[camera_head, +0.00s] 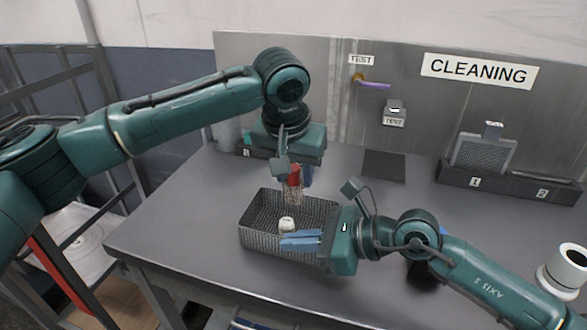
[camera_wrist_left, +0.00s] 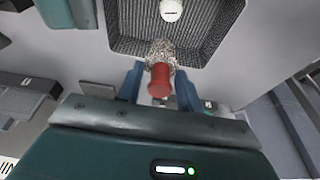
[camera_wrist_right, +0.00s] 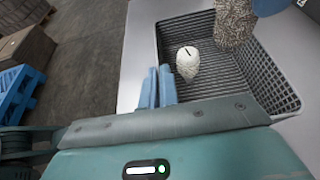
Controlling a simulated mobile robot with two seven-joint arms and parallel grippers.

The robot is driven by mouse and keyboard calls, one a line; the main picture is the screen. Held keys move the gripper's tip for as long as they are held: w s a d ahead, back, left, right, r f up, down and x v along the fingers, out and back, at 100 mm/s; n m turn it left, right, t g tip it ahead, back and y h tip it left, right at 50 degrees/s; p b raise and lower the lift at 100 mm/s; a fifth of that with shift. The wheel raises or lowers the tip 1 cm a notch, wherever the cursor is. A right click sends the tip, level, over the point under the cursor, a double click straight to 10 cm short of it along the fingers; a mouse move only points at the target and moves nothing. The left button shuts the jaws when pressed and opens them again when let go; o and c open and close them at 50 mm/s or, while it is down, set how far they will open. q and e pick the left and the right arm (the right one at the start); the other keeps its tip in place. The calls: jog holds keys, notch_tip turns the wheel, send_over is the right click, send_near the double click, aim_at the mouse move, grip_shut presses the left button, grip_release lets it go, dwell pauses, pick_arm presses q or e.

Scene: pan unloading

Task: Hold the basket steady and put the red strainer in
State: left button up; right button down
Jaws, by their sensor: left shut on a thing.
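The red strainer has a red handle (camera_head: 294,175) and a mesh body (camera_head: 294,194). My left gripper (camera_wrist_left: 160,85) is shut on the red handle, which shows in the left wrist view (camera_wrist_left: 159,80). It holds the strainer upright, mesh end down, over the back part of the wire basket (camera_head: 262,236). The mesh also shows at the top of the right wrist view (camera_wrist_right: 235,22).
A small white item (camera_head: 287,224) lies inside the basket; it also shows in the right wrist view (camera_wrist_right: 188,62). A dark mat (camera_head: 384,164) and a numbered holder (camera_head: 505,184) with a grey filter (camera_head: 483,153) are towards the back right. The table's left part is clear.

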pick_arm(q)
jog(key=shift+f, duration=1.25)
jog(key=o, duration=1.1)
jog(key=v, duration=1.2)
pick_arm(e)
jog(key=c, duration=2.1)
grip_release()
jog(key=shift+c, duration=0.2)
jog(key=o, duration=0.6)
jog(key=shift+c, duration=0.2)
jog(key=shift+d, duration=0.1)
